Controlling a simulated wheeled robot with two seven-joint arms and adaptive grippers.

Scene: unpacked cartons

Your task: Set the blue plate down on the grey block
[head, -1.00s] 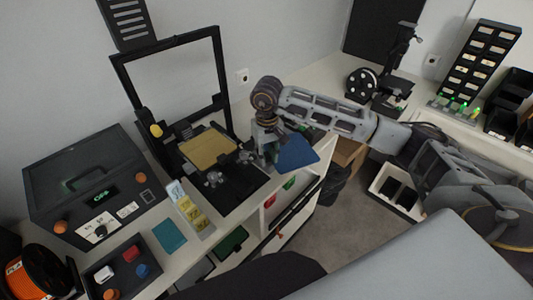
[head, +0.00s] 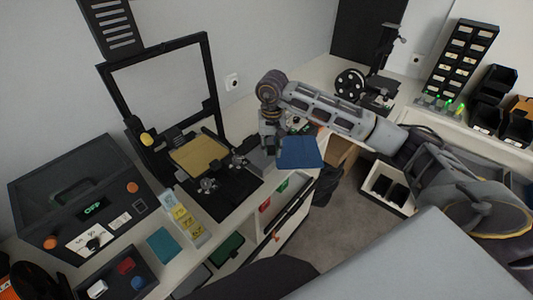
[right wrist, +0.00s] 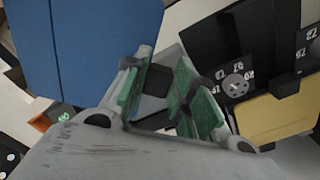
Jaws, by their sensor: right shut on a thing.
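The blue plate (head: 300,152) is held at my right gripper (head: 272,140), above the bench's right end beside the printer. It looks nearly level. In the right wrist view the plate (right wrist: 85,50) fills the upper left, beside the green-padded fingers of the right gripper (right wrist: 163,92). The exact contact between fingers and plate is hard to see. The grey block seems to be the grey shape (head: 258,160) just left of and below the gripper, partly hidden. A grey surface (right wrist: 150,108) also shows between the fingers. The plate appears apart from it. My left gripper is out of view.
The black printer with a yellow bed (head: 200,155) stands close to the left of the gripper. A teal square (head: 163,245) and a yellow-labelled rack (head: 185,222) lie nearer. Open shelves with coloured bins (head: 228,248) are under the bench edge.

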